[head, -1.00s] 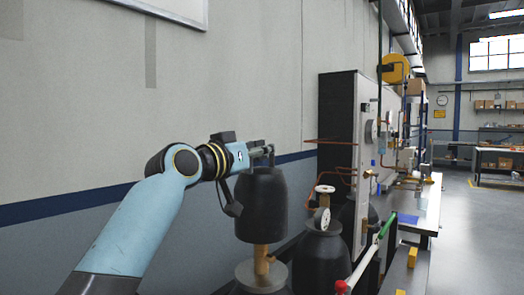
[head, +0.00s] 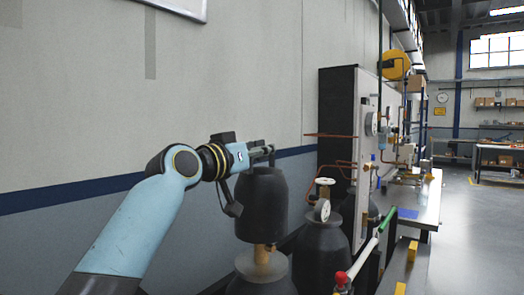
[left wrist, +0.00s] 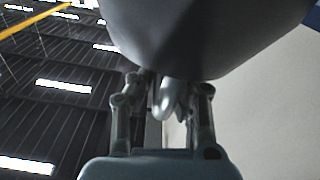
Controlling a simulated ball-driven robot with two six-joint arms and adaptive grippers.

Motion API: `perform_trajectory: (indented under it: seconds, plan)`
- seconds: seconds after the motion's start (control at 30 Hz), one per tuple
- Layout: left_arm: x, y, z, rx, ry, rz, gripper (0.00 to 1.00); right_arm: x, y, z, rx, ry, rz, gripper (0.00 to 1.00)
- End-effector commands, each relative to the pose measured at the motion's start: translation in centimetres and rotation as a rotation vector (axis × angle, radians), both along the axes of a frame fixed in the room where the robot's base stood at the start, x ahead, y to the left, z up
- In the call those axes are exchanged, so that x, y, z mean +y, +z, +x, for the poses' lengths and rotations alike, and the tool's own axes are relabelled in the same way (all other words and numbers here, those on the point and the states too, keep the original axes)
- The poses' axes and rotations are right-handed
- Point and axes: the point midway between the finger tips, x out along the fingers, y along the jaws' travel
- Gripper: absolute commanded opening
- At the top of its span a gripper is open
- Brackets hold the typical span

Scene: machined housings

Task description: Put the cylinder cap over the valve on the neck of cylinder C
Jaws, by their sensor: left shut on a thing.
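The cylinder cap (head: 262,205) is a dark, dome-topped cover, held upright. My left gripper (head: 266,150) is shut on it at its top. In the left wrist view the cap (left wrist: 205,40) fills the top, above the gripper fingers (left wrist: 165,105). Directly under the cap a brass valve (head: 262,254) shows in part; its upper part is hidden by the cap. The valve stands on the neck of a dark cylinder (head: 262,284) with a paler shoulder. I cannot read a letter on this cylinder. My right gripper is not in view.
A second dark cylinder (head: 322,245) with a valve and white round parts stands close on the right. A green-and-white bar with a red end (head: 342,279) runs in front. A tall panel (head: 338,120) with copper pipes stands behind; the wall (head: 80,90) is at left.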

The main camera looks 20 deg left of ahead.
Motion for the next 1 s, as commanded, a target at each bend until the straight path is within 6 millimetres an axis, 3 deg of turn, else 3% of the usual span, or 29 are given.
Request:
perform_trajectory:
  seconds: [1.0]
  plan:
    - [0.0,-2.3,0.0,-0.004,0.001,0.000,0.00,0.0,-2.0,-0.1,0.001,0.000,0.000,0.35]
